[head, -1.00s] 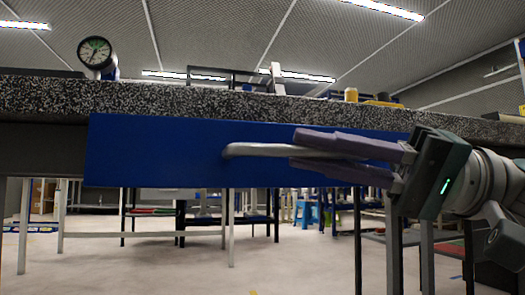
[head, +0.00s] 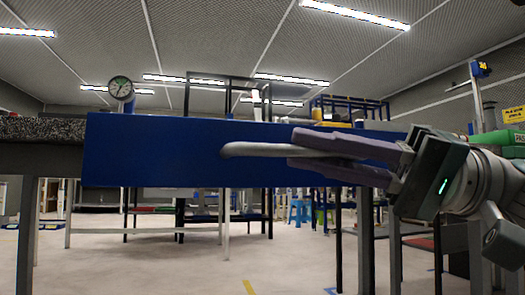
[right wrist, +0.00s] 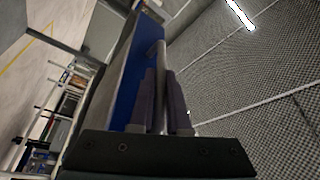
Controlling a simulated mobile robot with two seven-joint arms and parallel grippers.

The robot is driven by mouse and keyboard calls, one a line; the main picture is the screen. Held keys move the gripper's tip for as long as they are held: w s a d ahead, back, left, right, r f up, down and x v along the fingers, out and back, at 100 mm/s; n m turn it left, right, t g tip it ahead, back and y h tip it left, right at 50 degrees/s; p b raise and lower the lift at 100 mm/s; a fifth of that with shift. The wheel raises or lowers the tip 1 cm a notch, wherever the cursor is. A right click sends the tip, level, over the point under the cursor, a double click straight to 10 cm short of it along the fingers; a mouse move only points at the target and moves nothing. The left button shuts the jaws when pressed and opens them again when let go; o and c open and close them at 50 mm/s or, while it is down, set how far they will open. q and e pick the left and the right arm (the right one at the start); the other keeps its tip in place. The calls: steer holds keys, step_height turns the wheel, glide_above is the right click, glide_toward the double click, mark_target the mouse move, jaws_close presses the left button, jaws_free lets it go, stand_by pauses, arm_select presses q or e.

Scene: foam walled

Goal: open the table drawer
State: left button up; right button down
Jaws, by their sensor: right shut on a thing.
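In the right wrist view the fingers (right wrist: 163,100) lie on either side of the handle (right wrist: 160,60), beside the blue drawer front (right wrist: 125,85). The inside of the drawer is hidden behind its front. My left gripper is not in view.
A dial gauge (head: 120,88) stands on the table at the left. A yellow thing (head: 317,113) and a dark frame show further back. Table legs and blue stools (head: 300,210) stand beyond, below drawer height. The floor (head: 130,265) in front looks clear.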

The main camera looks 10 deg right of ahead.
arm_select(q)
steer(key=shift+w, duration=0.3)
arm_select(e)
steer(key=shift+w, duration=0.2)
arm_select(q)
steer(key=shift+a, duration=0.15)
arm_select(e)
steer(key=c, duration=0.9)
jaws_free()
steer(key=shift+s+d, duration=0.15)
steer(key=shift+d, duration=0.4)
arm_select(q)
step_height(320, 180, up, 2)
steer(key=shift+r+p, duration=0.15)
steer(key=shift+p, duration=0.95)
arm_select(e)
steer(key=v, duration=0.9)
steer(key=shift+f, duration=0.1)
steer(key=shift+a, duration=0.1)
